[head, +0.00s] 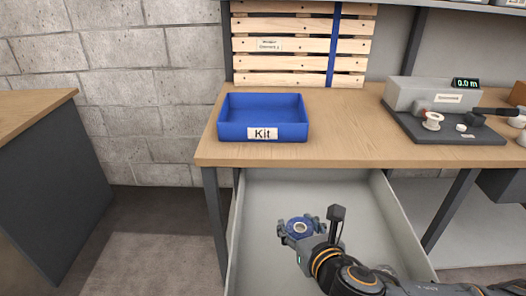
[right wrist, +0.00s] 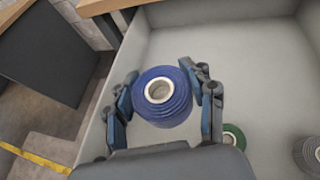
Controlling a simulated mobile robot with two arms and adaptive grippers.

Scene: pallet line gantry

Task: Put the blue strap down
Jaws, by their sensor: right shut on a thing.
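A roll of blue strap (head: 299,220) with a pale core is in my right gripper (head: 301,229), above the open grey drawer (head: 265,195) under the bench. In the right wrist view the blue roll (right wrist: 172,108) sits between the two fingers of my right gripper (right wrist: 160,80), core facing the camera, and the fingers are closed around its sides. My left gripper is not in view.
A blue Kit tray (head: 230,126), seemingly empty, stands on the bench (head: 345,150). A slatted pallet with a blue band (head: 334,45) stands behind. A grey machine (head: 425,95) is at right. Green (right wrist: 232,132) and grey (right wrist: 307,152) rolls lie in the drawer.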

